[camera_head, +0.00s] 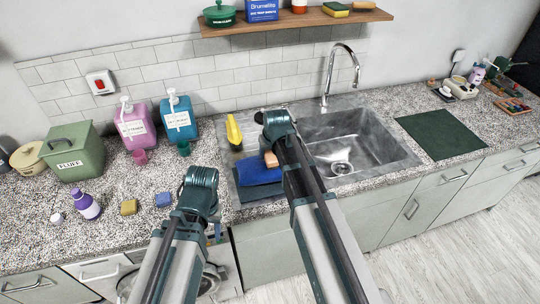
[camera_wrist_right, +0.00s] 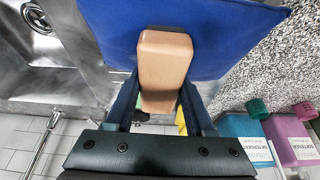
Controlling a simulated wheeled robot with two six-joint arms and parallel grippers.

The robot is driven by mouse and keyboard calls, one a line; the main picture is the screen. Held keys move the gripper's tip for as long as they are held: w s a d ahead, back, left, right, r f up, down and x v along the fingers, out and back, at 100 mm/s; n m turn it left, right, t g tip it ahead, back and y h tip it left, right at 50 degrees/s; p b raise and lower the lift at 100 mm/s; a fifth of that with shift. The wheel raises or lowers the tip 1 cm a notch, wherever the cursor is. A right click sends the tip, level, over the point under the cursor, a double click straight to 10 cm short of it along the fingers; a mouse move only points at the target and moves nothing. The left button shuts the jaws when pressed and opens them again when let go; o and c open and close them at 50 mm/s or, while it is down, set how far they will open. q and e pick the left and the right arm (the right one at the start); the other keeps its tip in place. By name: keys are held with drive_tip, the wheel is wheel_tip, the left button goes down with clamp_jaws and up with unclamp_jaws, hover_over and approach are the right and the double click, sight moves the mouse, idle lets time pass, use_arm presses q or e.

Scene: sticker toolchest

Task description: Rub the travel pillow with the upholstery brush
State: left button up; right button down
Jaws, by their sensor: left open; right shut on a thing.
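The travel pillow (camera_head: 258,176) is a blue, flat-looking cushion at the left edge of the sink, on a dark mat (camera_head: 262,193). The upholstery brush (camera_head: 270,160) is a light wooden block held by my right gripper (camera_head: 268,147). In the right wrist view, the brush (camera_wrist_right: 163,70) sits between the two fingers of the gripper (camera_wrist_right: 160,100) and overlaps the blue pillow (camera_wrist_right: 215,35). The bristles are hidden, so contact with the pillow cannot be confirmed. My left gripper (camera_head: 203,188) is open and empty over the counter's front edge, left of the pillow; its fingers are mostly hidden.
The steel sink (camera_head: 375,150) and tap (camera_head: 328,80) are to the right. A yellow object (camera_head: 234,132) stands behind the pillow. Pink (camera_head: 135,128) and teal (camera_head: 179,120) dispensers stand behind left.

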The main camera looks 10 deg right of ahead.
sight(273, 160)
drive_tip(key=shift+d, duration=0.2)
drive_tip(key=shift+s+a+f, duration=0.1)
drive_tip(key=shift+s+f, duration=0.05)
drive_tip(key=shift+s, duration=1.9)
drive_tip(key=shift+f+b, duration=0.2)
drive_tip(key=shift+b, duration=0.1)
drive_tip(key=shift+w+r, duration=0.15)
drive_tip(key=shift+w, duration=1.95)
drive_tip(key=shift+r, duration=0.1)
wheel_tip(273, 160, up, 6)
drive_tip(key=p, duration=0.6)
